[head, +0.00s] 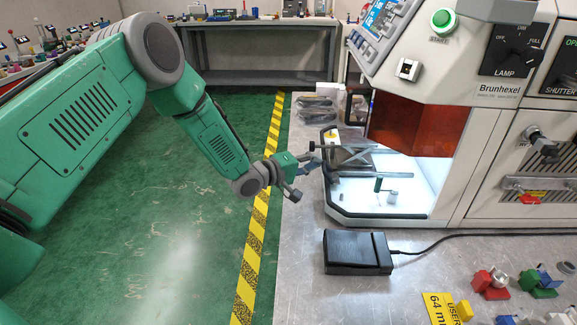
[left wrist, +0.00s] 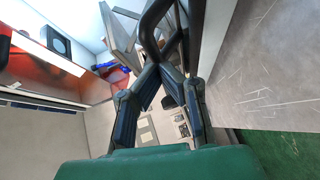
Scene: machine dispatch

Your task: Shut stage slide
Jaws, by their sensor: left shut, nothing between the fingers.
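The Brunhexel machine (head: 480,130) stands on the right of the bench, with a lit chamber below an orange-red window (head: 418,122). A black-rimmed, pale stage (head: 345,213) sticks out from the chamber's left side; I cannot tell how far it is slid out. My left gripper (head: 314,158) is at the stage's left edge, its fingers together and empty. In the left wrist view the fingertips (left wrist: 168,68) meet just below a dark curved bar (left wrist: 148,30); whether they touch it is unclear. My right gripper is not in view.
A small green-topped post (head: 378,184) and a pale cylinder (head: 392,196) stand in the lit chamber. A black box (head: 356,252) with a cable lies in front. Coloured blocks (head: 490,282) are at the lower right. Bare bench lies left of the box.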

